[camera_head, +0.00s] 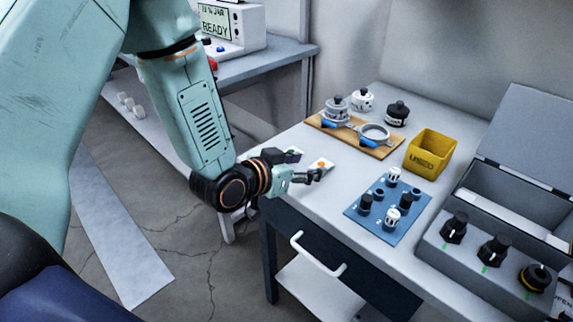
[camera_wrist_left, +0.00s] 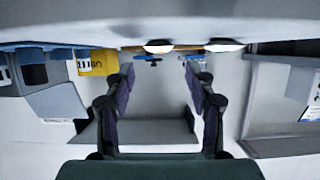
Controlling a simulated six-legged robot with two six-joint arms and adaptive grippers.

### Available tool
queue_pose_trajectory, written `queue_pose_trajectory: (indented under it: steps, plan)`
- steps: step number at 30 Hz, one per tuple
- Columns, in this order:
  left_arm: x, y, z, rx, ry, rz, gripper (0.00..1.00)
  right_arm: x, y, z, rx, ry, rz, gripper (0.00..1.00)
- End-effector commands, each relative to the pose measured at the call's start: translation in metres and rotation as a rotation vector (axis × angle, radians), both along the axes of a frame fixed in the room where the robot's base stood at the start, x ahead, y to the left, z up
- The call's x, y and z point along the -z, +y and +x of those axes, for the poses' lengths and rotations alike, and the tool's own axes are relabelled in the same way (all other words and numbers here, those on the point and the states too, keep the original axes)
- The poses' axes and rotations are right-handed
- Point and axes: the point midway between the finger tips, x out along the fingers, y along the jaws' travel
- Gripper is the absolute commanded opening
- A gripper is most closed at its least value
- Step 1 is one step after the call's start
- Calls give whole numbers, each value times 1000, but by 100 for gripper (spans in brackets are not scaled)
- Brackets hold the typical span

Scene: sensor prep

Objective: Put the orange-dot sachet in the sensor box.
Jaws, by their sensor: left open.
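The orange-dot sachet (camera_head: 321,165), white with an orange dot, lies flat near the left edge of the table. My left gripper (camera_head: 318,175) is open and reaches in from the left, its fingertips beside the sachet's near edge in the head view. Whether they touch it I cannot tell. In the left wrist view the two fingers (camera_wrist_left: 160,88) are spread with nothing between them. The grey sensor box (camera_head: 434,249) stands at the right with its lid raised and several black-knobbed sensors along its front. My right gripper is not in view.
A blue mat (camera_head: 372,216) with small sensors lies between the sachets and the box. Behind it are a yellow bin (camera_head: 430,151) and a wooden board (camera_head: 381,151). The table's near left strip is clear.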

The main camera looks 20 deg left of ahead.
Motion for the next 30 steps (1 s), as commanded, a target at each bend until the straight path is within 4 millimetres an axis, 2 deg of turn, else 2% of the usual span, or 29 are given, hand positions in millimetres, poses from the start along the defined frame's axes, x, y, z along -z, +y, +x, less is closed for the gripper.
queue_pose_trajectory:
  steps: [2,9,21,27,29,30]
  plan:
    - [-8,5,-14,-4,1,-7,56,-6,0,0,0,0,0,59]
    - [-20,15,-42,-5,1,-6,56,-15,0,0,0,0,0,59]
    - [-27,22,-62,1,0,-1,56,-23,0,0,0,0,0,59]
    - [-25,21,-64,1,6,0,56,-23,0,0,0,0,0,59]
    - [-15,20,-68,-1,41,2,56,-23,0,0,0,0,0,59]
    - [-2,19,-75,-3,87,6,56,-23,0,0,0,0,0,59]
